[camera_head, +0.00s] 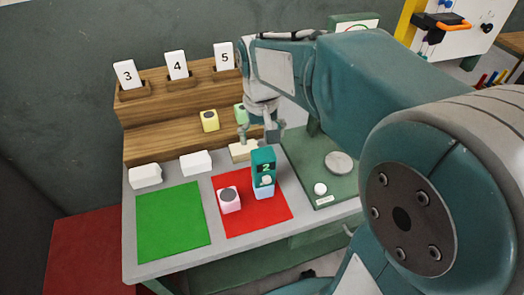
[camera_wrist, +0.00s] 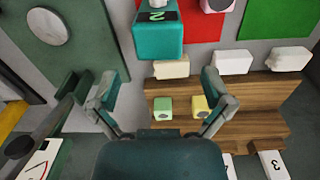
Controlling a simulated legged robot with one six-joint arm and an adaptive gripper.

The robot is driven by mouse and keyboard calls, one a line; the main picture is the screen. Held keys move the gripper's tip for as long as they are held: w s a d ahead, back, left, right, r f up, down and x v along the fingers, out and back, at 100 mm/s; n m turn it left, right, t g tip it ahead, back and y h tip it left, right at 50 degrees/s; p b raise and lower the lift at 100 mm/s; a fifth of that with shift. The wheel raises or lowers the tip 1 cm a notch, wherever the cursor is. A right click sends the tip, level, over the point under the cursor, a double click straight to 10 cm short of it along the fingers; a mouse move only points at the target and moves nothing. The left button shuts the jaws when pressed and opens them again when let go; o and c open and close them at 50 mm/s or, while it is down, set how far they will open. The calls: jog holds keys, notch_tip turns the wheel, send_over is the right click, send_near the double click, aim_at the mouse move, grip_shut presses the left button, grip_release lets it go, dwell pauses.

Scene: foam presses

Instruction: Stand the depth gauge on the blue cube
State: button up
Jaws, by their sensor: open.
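The depth gauge (camera_head: 262,160) is a teal block with a dark display reading 2 and a white knob. It stands upright on the light blue cube (camera_head: 264,193), which shows below it on the red mat. In the wrist view the gauge (camera_wrist: 158,42) lies ahead of the fingertips, and the blue cube is hidden. My gripper (camera_head: 258,133) is open and empty, just behind the gauge and apart from it. Its two spread fingers also show in the wrist view (camera_wrist: 161,92).
A pink cube (camera_head: 229,203) stands left of the blue cube on the red mat (camera_head: 250,222). The green mat (camera_head: 173,225) is bare. Cream blocks (camera_head: 196,162) line the back. A wooden stepped rack (camera_head: 160,140) holds yellow (camera_head: 209,121) and green (camera_head: 239,113) cubes.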

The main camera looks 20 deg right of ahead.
notch_tip(320, 180, up, 4)
jog(key=s+f+t, duration=0.1)
jog(key=s+t, duration=0.4)
jog(key=s, duration=0.9)
jog(key=shift+f+n+t, duration=0.2)
jog(key=shift+n+t, duration=0.1)
jog(key=shift+s+d, duration=0.1)
jog(key=shift+d, duration=0.05)
